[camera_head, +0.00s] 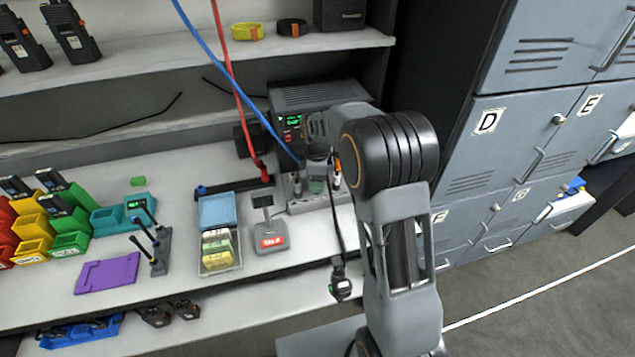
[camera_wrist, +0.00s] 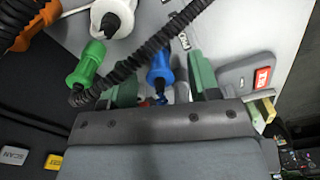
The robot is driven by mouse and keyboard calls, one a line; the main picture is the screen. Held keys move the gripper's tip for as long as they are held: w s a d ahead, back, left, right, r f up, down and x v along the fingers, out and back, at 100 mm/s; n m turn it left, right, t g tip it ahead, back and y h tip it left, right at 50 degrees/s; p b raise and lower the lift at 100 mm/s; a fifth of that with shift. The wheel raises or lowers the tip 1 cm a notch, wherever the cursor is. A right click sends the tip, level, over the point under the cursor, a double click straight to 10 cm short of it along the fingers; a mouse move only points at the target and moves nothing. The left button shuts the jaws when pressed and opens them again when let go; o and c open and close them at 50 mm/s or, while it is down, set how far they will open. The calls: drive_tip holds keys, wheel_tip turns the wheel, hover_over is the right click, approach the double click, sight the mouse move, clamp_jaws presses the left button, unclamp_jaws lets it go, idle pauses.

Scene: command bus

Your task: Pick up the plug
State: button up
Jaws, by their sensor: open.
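Which item the task calls the plug is not certain. In the wrist view, a blue plug-like connector (camera_wrist: 160,66) lies just beyond and roughly between the two fingers of my gripper (camera_wrist: 165,88). A green connector (camera_wrist: 87,65) lies left of it, and a white round piece (camera_wrist: 112,18) with a black end is above. The fingers are apart and nothing is clearly held. In the head view my gripper (camera_head: 318,178) points down at the grey equipment at the back of the bench; its fingertips are partly hidden. A blue cable (camera_head: 225,62) runs down to near my gripper.
A red cable (camera_head: 232,75) hangs left of my gripper. A black coiled cord (camera_wrist: 140,52) crosses the wrist view near the connectors. A radio unit (camera_head: 295,97) stands behind. A TALK base (camera_head: 268,238) and a clear box (camera_head: 219,262) are left. Grey lockers (camera_head: 485,170) stand right.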

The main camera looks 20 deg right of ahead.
drive_tip(key=shift+f, duration=0.35)
drive_tip(key=c, duration=0.9)
drive_tip(key=shift+r, duration=0.1)
